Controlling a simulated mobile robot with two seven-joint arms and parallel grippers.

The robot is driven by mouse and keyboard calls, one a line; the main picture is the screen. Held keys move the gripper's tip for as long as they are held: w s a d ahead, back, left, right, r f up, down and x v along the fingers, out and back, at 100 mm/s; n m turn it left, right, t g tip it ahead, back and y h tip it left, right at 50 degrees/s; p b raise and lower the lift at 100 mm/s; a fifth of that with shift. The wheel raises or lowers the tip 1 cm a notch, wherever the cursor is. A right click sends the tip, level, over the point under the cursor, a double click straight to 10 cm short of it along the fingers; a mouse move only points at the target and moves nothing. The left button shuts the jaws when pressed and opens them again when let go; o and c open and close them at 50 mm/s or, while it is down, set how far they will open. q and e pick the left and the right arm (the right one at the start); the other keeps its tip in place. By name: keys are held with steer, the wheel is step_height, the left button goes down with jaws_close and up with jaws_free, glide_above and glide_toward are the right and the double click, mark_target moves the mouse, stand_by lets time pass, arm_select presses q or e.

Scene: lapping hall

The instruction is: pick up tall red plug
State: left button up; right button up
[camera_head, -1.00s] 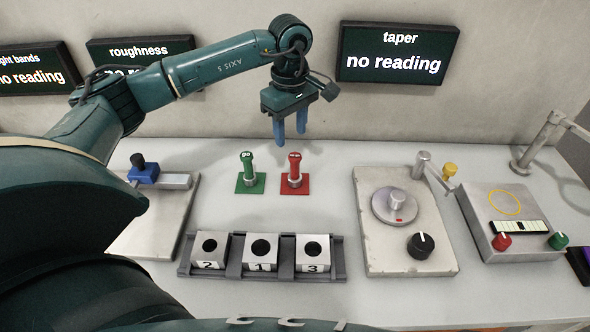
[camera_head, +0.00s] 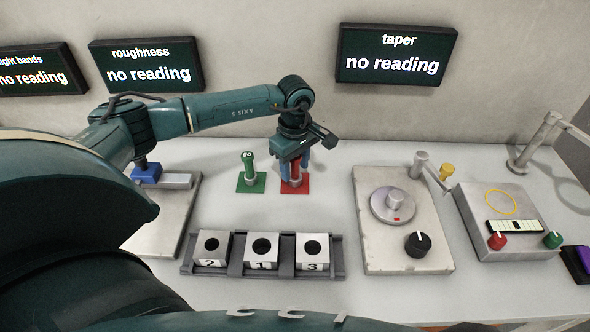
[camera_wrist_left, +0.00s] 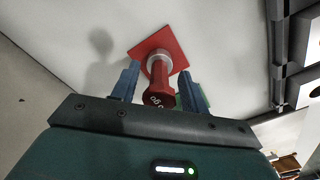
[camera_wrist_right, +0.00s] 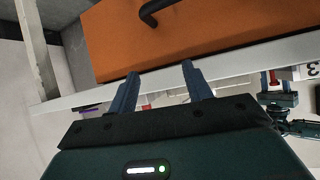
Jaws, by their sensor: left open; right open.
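The tall red plug (camera_head: 295,174) stands upright on its red square base (camera_head: 303,187) in the head view, its top partly hidden by my left gripper. My left gripper (camera_head: 298,168) points down over it, open, with blue fingers on either side of the plug. In the left wrist view the red plug (camera_wrist_left: 159,83) lies between the two open fingers (camera_wrist_left: 157,88), with gaps showing on both sides. My right gripper (camera_wrist_right: 158,85) is open and empty in its own wrist view, away from the plug.
A green plug (camera_head: 247,168) on a green base stands just left of the red one. A dark rack (camera_head: 230,268) with numbered blocks lies in front. A plate with a dial (camera_head: 360,255) stands to the right. In the right wrist view an orange panel (camera_wrist_right: 190,38) is close.

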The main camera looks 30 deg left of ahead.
arm_select(q)
steer(key=shift+c, duration=0.4)
steer(key=c, duration=0.9)
steer(key=shift+r, duration=0.1)
jaws_close()
